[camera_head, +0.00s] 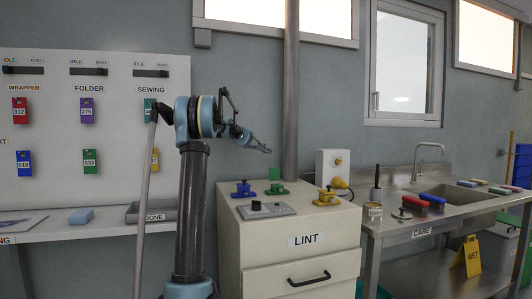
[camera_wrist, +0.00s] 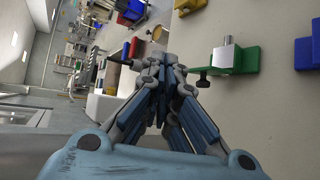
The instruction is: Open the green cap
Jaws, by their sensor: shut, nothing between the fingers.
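The green cap unit (camera_head: 277,187) sits on top of the white LINT cabinet (camera_head: 240,238), between a blue unit and a yellow unit. A green plate stands upright on it in the head view. In the wrist view the green unit (camera_wrist: 247,58) shows a bare metal cylinder on its base and a small dark knob at one end. My gripper (camera_head: 266,149) is above the cabinet, apart from the green unit. In the wrist view my gripper (camera_wrist: 160,62) is shut and empty, to the left of the green unit.
The blue unit (camera_head: 243,189) and yellow unit (camera_head: 326,197) flank the green one. A grey panel with a black knob (camera_head: 266,209) lies in front. A white box with a yellow plug (camera_head: 332,168) stands behind. A steel sink counter (camera_head: 430,210) is at right.

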